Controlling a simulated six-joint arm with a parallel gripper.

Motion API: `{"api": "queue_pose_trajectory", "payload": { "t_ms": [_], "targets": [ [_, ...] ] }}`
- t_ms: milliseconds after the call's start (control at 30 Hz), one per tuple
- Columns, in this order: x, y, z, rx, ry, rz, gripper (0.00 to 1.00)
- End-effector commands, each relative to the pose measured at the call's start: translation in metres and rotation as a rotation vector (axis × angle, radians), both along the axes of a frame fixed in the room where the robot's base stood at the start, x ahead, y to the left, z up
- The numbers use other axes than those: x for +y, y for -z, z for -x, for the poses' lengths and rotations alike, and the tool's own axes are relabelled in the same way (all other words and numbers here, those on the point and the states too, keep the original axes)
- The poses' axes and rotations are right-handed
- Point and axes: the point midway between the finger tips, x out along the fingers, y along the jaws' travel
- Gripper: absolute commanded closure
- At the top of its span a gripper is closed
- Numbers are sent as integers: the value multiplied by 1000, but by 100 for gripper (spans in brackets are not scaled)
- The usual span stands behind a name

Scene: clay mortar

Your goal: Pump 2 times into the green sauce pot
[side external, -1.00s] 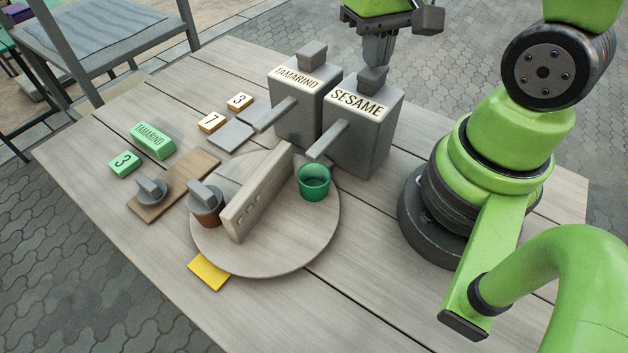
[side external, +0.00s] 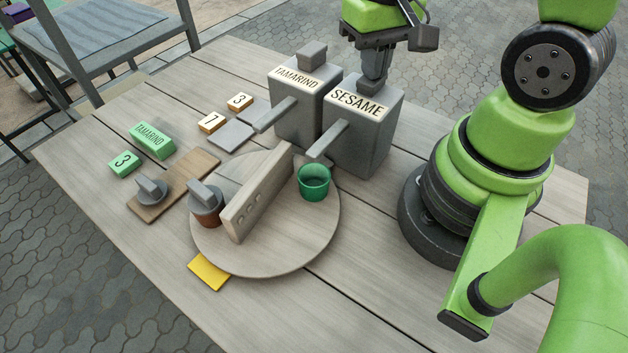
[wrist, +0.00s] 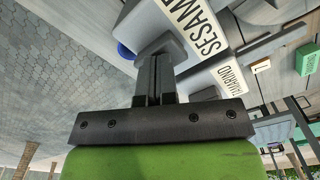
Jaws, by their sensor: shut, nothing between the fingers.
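The green sauce pot (side external: 314,183) stands upright on the round wooden board (side external: 270,262), to the right of the upright wooden divider. The grey SESAME dispenser (side external: 360,140) stands behind it, with its spout (side external: 328,142) reaching toward the pot and ending near its rim. My gripper (side external: 374,84) is shut and empty, pointing down at the top of the SESAME dispenser, where its pump head is mostly hidden. The wrist view shows the closed fingers (wrist: 155,68) at the SESAME box (wrist: 185,35). I cannot tell how far the head is pressed. The pot's contents are not clear.
The TAMARIND dispenser (side external: 300,105) stands close to the left of the SESAME one. A brown pot (side external: 205,210) sits left of the divider (side external: 258,193). A green TAMARIND block (side external: 153,140), number blocks and a yellow card (side external: 209,272) lie on the table. The front table area is clear.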

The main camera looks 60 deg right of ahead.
Motion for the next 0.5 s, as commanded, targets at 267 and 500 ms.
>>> {"api": "queue_pose_trajectory", "payload": {
  "t_ms": [267,500],
  "targets": [
    [0,4,0,1,1,0,100],
    [0,-6,-1,-3,0,1,100]
  ]
}}
